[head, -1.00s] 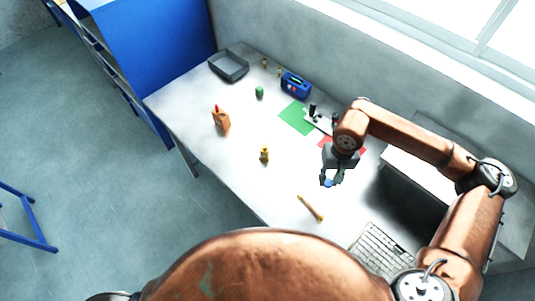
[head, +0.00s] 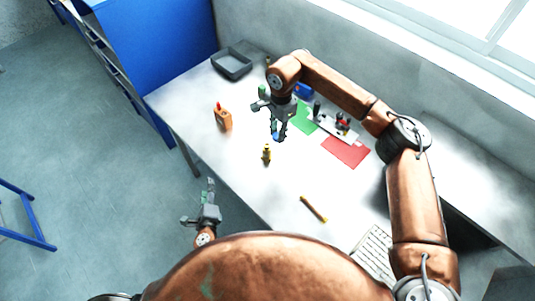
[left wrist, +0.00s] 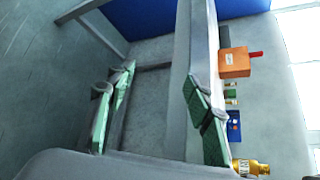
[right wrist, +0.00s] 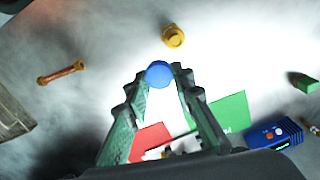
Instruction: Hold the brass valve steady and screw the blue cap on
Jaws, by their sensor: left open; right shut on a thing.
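The brass valve (head: 267,153) stands upright on the white table, free of both grippers. It also shows at the lower right of the left wrist view (left wrist: 252,168) and at the top of the right wrist view (right wrist: 173,36). The blue cap (right wrist: 159,74) is held between the fingertips of my right gripper (right wrist: 160,84), which is shut on it. In the head view my right gripper (head: 278,132) hangs above the table just behind and right of the valve. My left gripper (head: 209,190) is open and empty, off the table's front edge; its fingers (left wrist: 160,105) are wide apart.
A grey tray (head: 232,76) is at the far left corner. Green (head: 305,121) and red (head: 346,151) mats lie to the right. A brass-coloured rod (head: 313,209) lies near the front edge.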

